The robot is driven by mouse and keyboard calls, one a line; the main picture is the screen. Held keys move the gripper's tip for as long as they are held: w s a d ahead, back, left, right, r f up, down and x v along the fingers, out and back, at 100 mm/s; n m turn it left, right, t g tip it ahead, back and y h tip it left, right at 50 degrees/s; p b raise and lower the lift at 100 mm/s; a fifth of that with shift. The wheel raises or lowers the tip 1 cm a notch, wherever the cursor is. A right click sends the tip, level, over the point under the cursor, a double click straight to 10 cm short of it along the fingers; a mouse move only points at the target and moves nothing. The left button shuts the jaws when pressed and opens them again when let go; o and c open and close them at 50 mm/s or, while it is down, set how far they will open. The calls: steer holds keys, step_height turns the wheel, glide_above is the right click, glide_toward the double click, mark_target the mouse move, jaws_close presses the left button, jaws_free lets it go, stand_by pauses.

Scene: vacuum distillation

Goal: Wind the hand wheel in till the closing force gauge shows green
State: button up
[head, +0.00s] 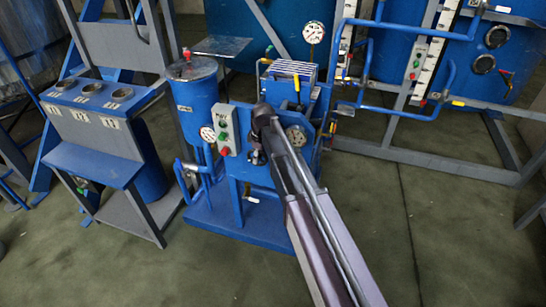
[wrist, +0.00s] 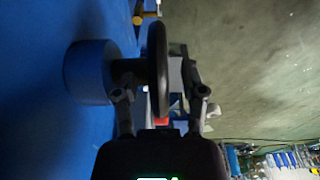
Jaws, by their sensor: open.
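The hand wheel (wrist: 158,68) shows edge-on in the wrist view as a dark disc on a short dark shaft from a blue round hub (wrist: 88,72). My gripper (wrist: 157,88) is open, with one finger on each side of the wheel's rim; I cannot tell whether either finger touches it. In the head view my gripper (head: 257,156) is at the front of the blue plate press, and my arm hides most of the wheel.
A control box (head: 227,130) with green and red buttons and another gauge (head: 207,133) stand left of my gripper. A blue tank (head: 194,95) is behind them. Blue pipework (head: 405,112) lies to the right. The floor (head: 440,230) at the front right is clear.

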steer(key=shift+w+a+r+g+h, duration=0.15)
steer(key=shift+g+h, duration=0.15)
steer(key=shift+h, duration=0.4)
step_height(320, 180, up, 14)
steer(key=p, duration=1.5)
steer(key=s+d+m, duration=0.6)
steer(key=s+d, duration=0.1)
steer(key=s, duration=0.3)
steer(key=s+d+m, duration=0.6)
steer(key=s+d, duration=0.2)
steer(key=s, duration=0.2)
steer(key=shift+m, duration=0.4)
steer(key=shift+r, duration=0.1)
steer(key=w+a+n, duration=0.6)
steer(key=w+a, duration=0.1)
steer(key=w, duration=0.3)
steer(key=w+a+f+n+b, duration=0.1)
steer(key=w+a+n, duration=0.5)
steer(key=w, duration=0.3)
steer(key=shift+w+a+n, duration=0.4)
steer(key=shift+a, duration=0.5)
